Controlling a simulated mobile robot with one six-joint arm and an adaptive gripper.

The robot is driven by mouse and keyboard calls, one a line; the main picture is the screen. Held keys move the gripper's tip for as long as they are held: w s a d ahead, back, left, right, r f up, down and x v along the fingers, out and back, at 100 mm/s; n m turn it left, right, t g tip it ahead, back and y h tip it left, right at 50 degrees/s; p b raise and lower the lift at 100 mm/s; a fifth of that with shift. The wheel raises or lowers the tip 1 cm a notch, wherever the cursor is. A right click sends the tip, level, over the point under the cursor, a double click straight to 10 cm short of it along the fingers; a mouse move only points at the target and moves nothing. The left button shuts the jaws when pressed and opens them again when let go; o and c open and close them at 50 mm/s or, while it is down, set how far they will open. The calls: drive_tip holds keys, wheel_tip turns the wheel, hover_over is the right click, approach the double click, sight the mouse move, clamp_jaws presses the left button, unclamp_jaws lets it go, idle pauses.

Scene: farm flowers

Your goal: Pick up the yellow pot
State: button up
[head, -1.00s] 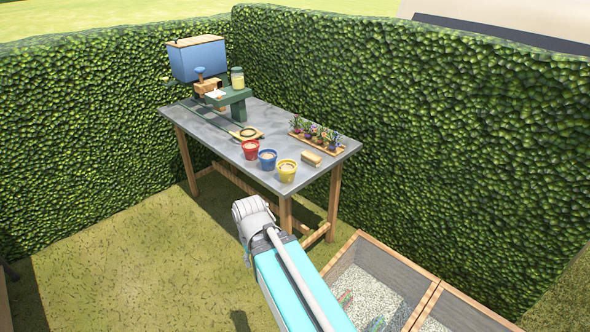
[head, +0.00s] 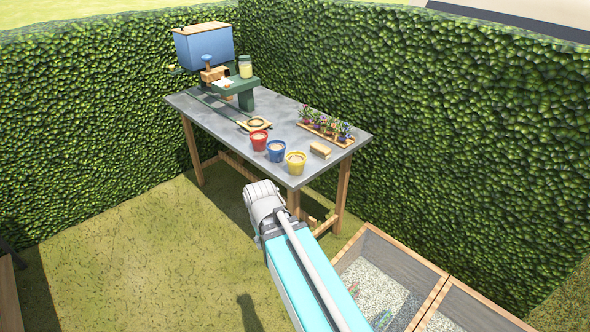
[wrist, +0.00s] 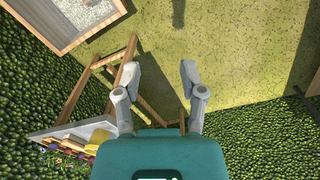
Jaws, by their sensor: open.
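The yellow pot (head: 296,163) stands upright near the front corner of the grey table (head: 205,113), at the right end of a row of pots. A blue pot (head: 277,151) and a red pot (head: 259,140) stand to its left. In the head view my arm reaches toward the table, and its end is in front of and below the near table edge; the fingers are hidden there. In the wrist view my gripper (wrist: 160,85) is open and empty, its two grey fingers spread over grass. A yellow shape (wrist: 99,137), probably the yellow pot, shows at the lower left.
A tray of flowers (head: 326,135) and a tan block (head: 320,150) sit on the table's right side. A green stand (head: 246,97) with a jar and a blue bin (head: 204,55) stand at the back. Wooden gravel beds (head: 370,284) lie at right; hedges enclose the table.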

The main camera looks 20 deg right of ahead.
drive_tip(key=w+d+f+m+t+h+b, duration=0.1)
drive_tip(key=w+d+f+m+h+b, duration=0.15)
drive_tip(key=w+d, duration=0.4)
drive_tip(key=m+t+h+b, duration=0.7)
drive_tip(key=m+h+b, duration=0.1)
drive_tip(key=b, duration=0.1)
approach(296, 164)
drive_tip(key=w+a+r, duration=0.2)
drive_tip(key=w+a, duration=0.1)
drive_tip(key=w, duration=0.1)
drive_tip(key=shift+w+n, duration=0.2)
drive_tip(key=shift+n, duration=0.05)
drive_tip(key=shift+b+x, duration=1.45)
drive_tip(key=shift+x, duration=2.7)
drive_tip(key=shift+a, duration=0.1)
